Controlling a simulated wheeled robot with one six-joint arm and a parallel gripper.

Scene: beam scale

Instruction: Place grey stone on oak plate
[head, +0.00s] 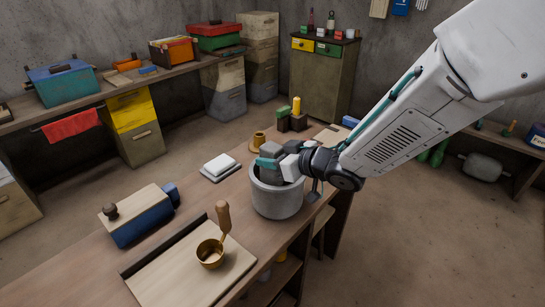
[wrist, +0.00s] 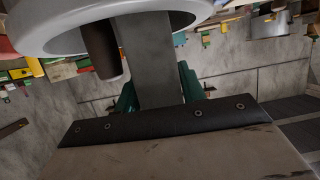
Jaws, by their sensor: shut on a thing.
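My gripper (head: 268,160) is shut on the grey stone (head: 271,149), a dark grey block, just above the rim of the grey pot (head: 277,203). In the wrist view, the stone (wrist: 150,60) is a grey slab between the teal fingers of my gripper (wrist: 157,90). The pot's pale rim (wrist: 40,45) curves around behind it. A round wooden plate (head: 252,149), seemingly the oak plate, lies on the bench beyond the pot with a small brass weight (head: 259,138) on it. My gripper and the stone hide part of that area.
Dark blocks with yellow and green pieces (head: 297,106) stand at the bench's far end. A white block on a grey base (head: 220,165) lies left of the pot. A blue box with wooden lid (head: 140,219) and a brass ladle (head: 211,252) on a board are nearer.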

